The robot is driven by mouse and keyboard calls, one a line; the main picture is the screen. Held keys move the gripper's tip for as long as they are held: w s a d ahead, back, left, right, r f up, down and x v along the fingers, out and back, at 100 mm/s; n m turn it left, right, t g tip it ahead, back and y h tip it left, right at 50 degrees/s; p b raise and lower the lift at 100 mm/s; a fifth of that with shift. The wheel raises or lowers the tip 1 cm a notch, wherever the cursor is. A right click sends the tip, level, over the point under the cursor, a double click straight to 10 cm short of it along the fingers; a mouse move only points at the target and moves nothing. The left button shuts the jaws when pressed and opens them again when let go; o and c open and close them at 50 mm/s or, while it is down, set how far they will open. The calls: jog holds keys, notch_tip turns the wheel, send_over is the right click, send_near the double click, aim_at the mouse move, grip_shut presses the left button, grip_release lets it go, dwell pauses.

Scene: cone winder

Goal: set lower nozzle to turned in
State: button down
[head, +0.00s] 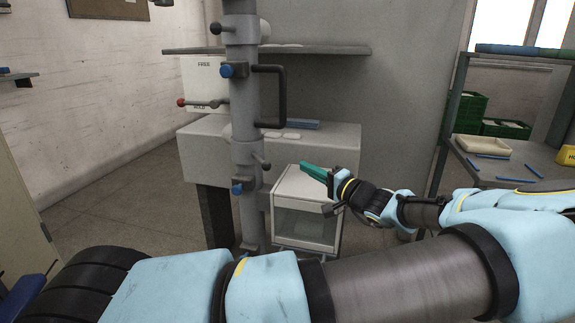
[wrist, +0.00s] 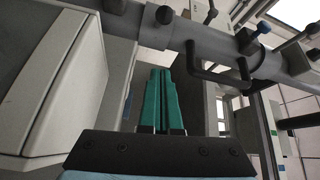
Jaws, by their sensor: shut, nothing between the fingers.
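A grey upright pipe (head: 245,110) carries several collars with fittings. Its lower fitting has a blue knob (head: 238,187) and, above it, a short grey lever (head: 262,163) pointing right; I cannot tell for sure which part is the lower nozzle. An upper fitting has a blue knob (head: 228,71) and a black handle (head: 281,96). My gripper (head: 304,166), with teal fingers, is shut and empty, to the right of the lower fitting and apart from it. In the wrist view, the closed fingers (wrist: 161,72) point towards the pipe (wrist: 215,48), which crosses the top.
A white cabinet (head: 300,228) stands behind and below my gripper. A grey machine body (head: 322,140) and a shelf (head: 310,49) lie behind the pipe. A workbench (head: 510,165) with a tray is at right. The floor at left is clear.

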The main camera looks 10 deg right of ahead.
jog(key=w+a+p, duration=0.4)
jog(key=w+a, duration=0.1)
jog(key=a, duration=0.2)
jog(key=shift+w+a, duration=0.2)
jog(key=shift+w, duration=0.05)
jog(key=shift+f, duration=0.1)
jog(key=shift+s+a+p, duration=0.1)
jog(key=shift+a+p, duration=0.05)
jog(key=shift+p, duration=0.15)
